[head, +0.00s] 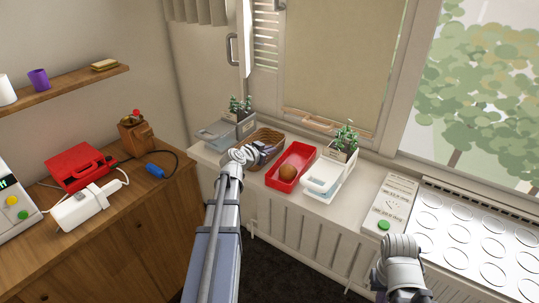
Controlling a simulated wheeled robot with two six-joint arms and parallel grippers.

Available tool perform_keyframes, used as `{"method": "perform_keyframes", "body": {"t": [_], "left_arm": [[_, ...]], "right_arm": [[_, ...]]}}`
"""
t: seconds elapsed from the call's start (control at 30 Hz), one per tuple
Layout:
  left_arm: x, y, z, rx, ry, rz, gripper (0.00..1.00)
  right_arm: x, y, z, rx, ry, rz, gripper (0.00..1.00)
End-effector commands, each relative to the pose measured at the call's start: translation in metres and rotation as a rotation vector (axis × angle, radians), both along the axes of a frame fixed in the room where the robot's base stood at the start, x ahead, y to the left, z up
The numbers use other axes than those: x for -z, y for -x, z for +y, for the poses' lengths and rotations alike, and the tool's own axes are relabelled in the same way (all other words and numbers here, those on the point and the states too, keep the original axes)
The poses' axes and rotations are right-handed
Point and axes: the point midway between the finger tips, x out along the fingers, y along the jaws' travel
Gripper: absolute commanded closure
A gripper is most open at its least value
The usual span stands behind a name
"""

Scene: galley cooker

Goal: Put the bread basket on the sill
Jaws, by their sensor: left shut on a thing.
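The brown wicker bread basket (267,138) is on or just above the left part of the pale sill (352,203), under the window. I cannot tell whether its base touches the sill. My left gripper (246,155) reaches in from below and is shut on the basket's near left side. The gripper hides that part of the basket. My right gripper (400,252) is at the lower right, in front of the sill. Its fingers cannot be made out.
A red tray (275,180) with a round brown item, a white container (326,178) and potted plants stand close to the basket. A grey box (214,132) is to its left. A panel with a green button (384,224) is at right. A wooden counter (125,215) stands left.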

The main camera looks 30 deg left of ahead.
Motion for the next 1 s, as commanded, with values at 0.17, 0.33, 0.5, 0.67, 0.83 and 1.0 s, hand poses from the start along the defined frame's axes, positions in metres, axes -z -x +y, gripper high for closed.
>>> {"method": "perform_keyframes", "body": {"t": [0.17, 0.33, 0.5, 0.67, 0.83, 1.0], "left_arm": [[-0.002, 0.0, 0.0, 0.0, 0.0, 0.0, 1.0], [0.001, 0.0, 0.0, 0.0, 0.0, 0.0, 0.89], [0.001, 0.0, 0.0, 0.0, 0.0, 0.0, 0.7], [0.001, 0.0, 0.0, 0.0, 0.0, 0.0, 0.63], [-0.001, 0.0, 0.0, 0.0, 0.0, 0.0, 0.63], [-0.011, 0.018, 0.0, -0.003, 0.0, 0.0, 0.63]], "right_arm": [[-0.002, 0.0, 0.0, 0.0, 0.0, 0.0, 1.0], [0.001, 0.0, 0.0, 0.0, 0.0, 0.0, 1.0], [0.001, 0.0, 0.0, 0.0, 0.0, 0.0, 1.0], [0.001, 0.0, 0.0, 0.0, 0.0, 0.0, 1.0], [-0.001, 0.0, 0.0, 0.0, 0.0, 0.0, 1.0], [-0.011, 0.0, 0.0, 0.0, 0.0, 0.0, 1.0]]}}
